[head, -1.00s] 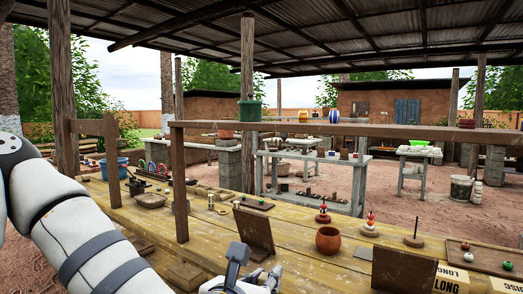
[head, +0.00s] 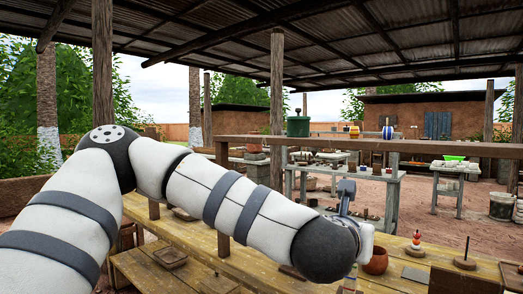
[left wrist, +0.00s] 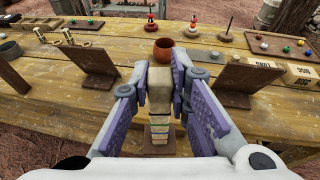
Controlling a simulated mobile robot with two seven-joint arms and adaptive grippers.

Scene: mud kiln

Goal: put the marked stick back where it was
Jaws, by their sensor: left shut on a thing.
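My left gripper (left wrist: 159,88) is shut on the marked stick (left wrist: 159,112), a pale wooden piece with dark bands toward its lower end in the left wrist view. The purple pads press on its two sides, and it is seen over the table. A reddish-brown clay pot (left wrist: 164,51) stands just beyond the fingers; it also shows in the head view (head: 376,262). My right gripper is not in view.
Two dark upright boards (left wrist: 91,59) (left wrist: 220,78) stand left and right on the plank table (left wrist: 120,98). Ring-stack toys (left wrist: 193,29), a ball tray (left wrist: 285,45) and lettered boxes (left wrist: 258,70) stand beyond and to the right. A wooden rail (head: 440,147) runs above the table.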

